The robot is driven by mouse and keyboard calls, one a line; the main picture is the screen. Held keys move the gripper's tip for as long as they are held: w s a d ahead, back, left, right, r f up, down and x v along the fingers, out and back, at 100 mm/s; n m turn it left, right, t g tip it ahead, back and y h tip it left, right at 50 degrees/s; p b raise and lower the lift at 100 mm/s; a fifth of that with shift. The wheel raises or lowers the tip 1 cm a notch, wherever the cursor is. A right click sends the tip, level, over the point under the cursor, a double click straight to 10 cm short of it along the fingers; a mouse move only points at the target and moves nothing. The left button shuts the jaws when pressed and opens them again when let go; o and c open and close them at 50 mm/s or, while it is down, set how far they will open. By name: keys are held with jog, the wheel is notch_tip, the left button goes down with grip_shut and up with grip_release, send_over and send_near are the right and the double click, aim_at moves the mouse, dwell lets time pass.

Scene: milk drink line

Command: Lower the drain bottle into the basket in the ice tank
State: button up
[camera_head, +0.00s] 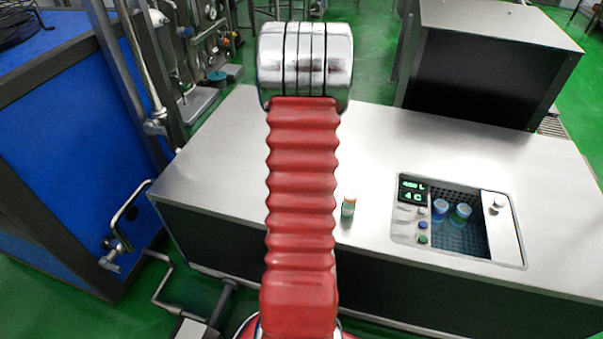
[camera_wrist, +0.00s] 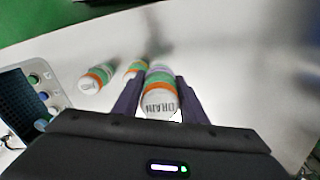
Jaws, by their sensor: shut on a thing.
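My gripper (camera_wrist: 158,92) is shut on the drain bottle (camera_wrist: 160,82), a white bottle with green, orange and purple bands and the word DRAIN facing the wrist camera. Whether its base touches the counter I cannot tell. In the head view my arm hides the gripper. The ice tank (camera_head: 411,227) is set into the counter at the right. Its dark blue perforated basket (camera_head: 477,240) holds two bottles (camera_head: 440,208) at the back left, with bare room in front. In the wrist view the tank (camera_wrist: 52,88) lies at the left edge, apart from the gripper.
Two banded bottles, one white-capped (camera_wrist: 95,80) and one partly behind the drain bottle (camera_wrist: 134,70), stand between gripper and tank. One bottle (camera_head: 348,208) shows beside my arm in the head view. A white cover (camera_head: 500,228) closes the tank's right side. Counter (camera_head: 390,140) otherwise looks clear.

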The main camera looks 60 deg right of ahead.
jog(key=s+d+f, duration=0.1)
jog(key=s+d, duration=0.2)
jog(key=s, duration=1.6)
jog(key=s+d+f, duration=0.2)
jog(key=s+d, duration=0.2)
jog(key=s, duration=1.4)
jog(key=s+d+f, duration=0.2)
jog(key=s+d, duration=0.2)
jog(key=s, duration=1.5)
jog(key=shift+s+d, duration=0.15)
jog(key=shift+s, duration=0.15)
jog(key=shift+f, duration=0.2)
